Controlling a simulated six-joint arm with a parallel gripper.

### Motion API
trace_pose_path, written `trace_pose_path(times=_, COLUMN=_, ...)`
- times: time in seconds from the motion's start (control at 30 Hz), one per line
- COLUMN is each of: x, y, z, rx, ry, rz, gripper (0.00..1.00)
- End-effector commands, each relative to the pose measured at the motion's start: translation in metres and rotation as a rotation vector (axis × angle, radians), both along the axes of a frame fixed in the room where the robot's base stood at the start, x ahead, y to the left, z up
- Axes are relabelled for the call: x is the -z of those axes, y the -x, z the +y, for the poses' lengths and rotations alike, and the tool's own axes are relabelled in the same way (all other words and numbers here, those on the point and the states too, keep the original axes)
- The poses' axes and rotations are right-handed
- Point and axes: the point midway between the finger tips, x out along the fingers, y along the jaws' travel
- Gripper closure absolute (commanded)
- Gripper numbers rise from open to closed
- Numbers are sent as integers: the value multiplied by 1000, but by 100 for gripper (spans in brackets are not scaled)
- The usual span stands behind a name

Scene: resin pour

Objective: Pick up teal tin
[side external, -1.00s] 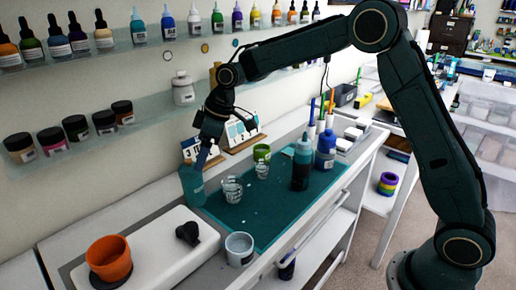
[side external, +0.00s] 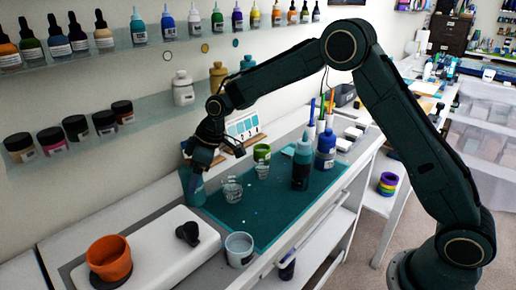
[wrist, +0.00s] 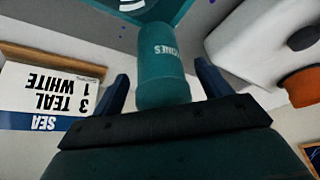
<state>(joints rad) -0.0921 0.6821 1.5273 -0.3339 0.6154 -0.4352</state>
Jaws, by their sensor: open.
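The teal tin (side external: 188,186) stands at the left end of the teal mat, partly hidden by my gripper (side external: 198,180) in the side view. In the wrist view the tin (wrist: 165,62) carries pale lettering and lies between the two dark blue fingers of my gripper (wrist: 163,84). The jaws are open, with gaps visible between the fingers and the tin. The tin is not gripped.
Clear cups (side external: 232,190) and a green cup (side external: 262,152) stand right of the tin on the teal mat (side external: 250,225). A recipe card (wrist: 55,95) is close beside my gripper. An orange cup (side external: 109,260) stands at front left.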

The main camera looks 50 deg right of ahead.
Motion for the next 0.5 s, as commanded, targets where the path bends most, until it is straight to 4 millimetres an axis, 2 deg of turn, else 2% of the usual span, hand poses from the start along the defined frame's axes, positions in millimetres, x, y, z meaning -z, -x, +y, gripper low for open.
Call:
trace_pose_path(times=0.13, x=10, y=-3, z=3, rx=-1, ry=0, rz=0, gripper=23)
trace_pose_path(times=0.5, x=11, y=-3, z=4, rx=-1, ry=0, rz=-1, gripper=23)
